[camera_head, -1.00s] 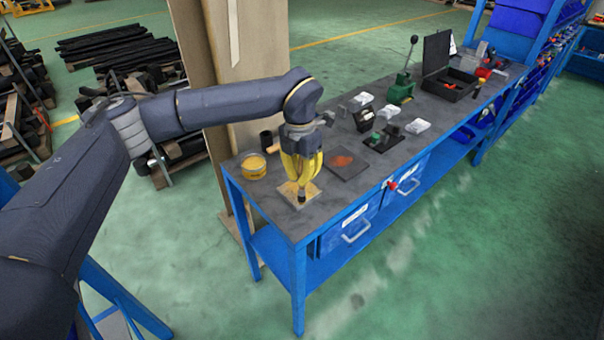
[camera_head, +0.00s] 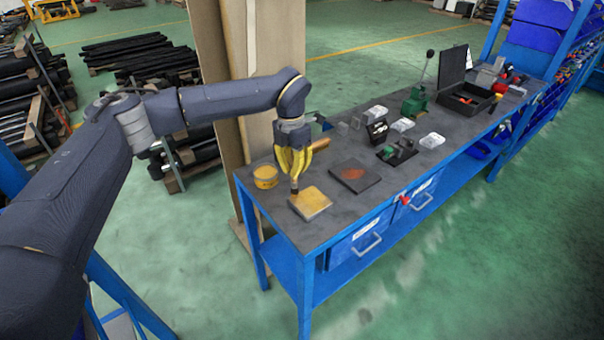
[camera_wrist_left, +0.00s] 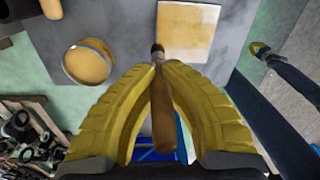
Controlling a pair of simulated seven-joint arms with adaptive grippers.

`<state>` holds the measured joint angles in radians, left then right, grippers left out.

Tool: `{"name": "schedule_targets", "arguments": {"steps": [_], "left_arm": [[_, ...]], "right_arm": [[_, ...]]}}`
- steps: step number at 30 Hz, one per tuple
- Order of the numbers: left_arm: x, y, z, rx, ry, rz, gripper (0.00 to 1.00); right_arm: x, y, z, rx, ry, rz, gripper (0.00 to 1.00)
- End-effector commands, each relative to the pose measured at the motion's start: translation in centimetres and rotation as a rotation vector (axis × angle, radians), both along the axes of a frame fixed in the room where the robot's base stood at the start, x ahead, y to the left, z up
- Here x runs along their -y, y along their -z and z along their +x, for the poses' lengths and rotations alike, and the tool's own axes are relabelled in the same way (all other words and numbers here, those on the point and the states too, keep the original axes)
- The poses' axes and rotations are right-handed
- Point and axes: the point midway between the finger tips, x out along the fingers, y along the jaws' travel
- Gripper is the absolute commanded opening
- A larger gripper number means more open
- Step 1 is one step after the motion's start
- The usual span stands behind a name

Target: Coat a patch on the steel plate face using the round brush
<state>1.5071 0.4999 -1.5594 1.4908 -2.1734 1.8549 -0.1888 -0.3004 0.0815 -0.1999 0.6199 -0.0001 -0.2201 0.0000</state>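My left gripper (camera_head: 293,166) is shut on the round brush, fingers closed around its brown handle (camera_wrist_left: 162,110). The brush points down, its dark tip (camera_head: 294,190) at the back-left edge of a square tan-yellow plate (camera_head: 312,204). In the left wrist view, that plate (camera_wrist_left: 188,34) has a golden middle and paler edges. I cannot tell whether the bristles touch it. A dark square plate (camera_head: 343,181) with a reddish-brown patch lies to its right. A yellow tin (camera_head: 265,177) stands left of the brush. In the left wrist view, what looks like my right gripper (camera_wrist_left: 260,48) is small and distant.
The workbench (camera_head: 312,232) has a blue frame. A wooden handle (camera_head: 320,145) shows behind my gripper. White packs, a green lever tool (camera_head: 415,104) and an open black case (camera_head: 468,98) stand farther right. A tall board (camera_head: 268,60) rises behind the bench.

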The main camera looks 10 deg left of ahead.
Motion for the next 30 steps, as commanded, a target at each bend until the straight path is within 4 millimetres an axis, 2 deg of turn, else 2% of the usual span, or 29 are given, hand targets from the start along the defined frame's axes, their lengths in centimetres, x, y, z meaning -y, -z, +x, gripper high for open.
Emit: {"name": "schedule_targets", "arguments": {"steps": [1, 3, 5, 18, 24, 30], "left_arm": [[-0.6, 0.0, 0.3, 0.001, -0.005, 0.000, 0.00], [-0.5, -0.5, 0.4, 0.003, -0.002, 0.001, 0.00], [-0.5, -2.1, 0.4, 0.005, -0.002, -0.001, 0.00], [-0.4, -5.9, 0.3, 0.003, -0.001, 0.001, 0.00], [-0.4, -7.4, 0.3, 0.001, -0.001, 0.000, 0.00], [-0.4, -8.0, 0.2, 0.000, -0.002, 0.000, 0.00]], "right_arm": [[0.0, 0.0, 0.0, 0.000, 0.000, 0.000, 0.00], [0.0, 0.0, -0.1, -0.001, 0.000, 0.000, 0.00], [0.0, 0.0, -0.1, -0.001, 0.000, 0.000, 0.00], [-0.1, 0.0, 0.0, 0.000, 0.000, 0.001, 0.00], [-0.2, 0.0, 0.0, 0.000, 0.001, 0.002, 0.00], [-0.2, 0.0, 0.0, 0.000, 0.001, 0.002, 0.00]]}}
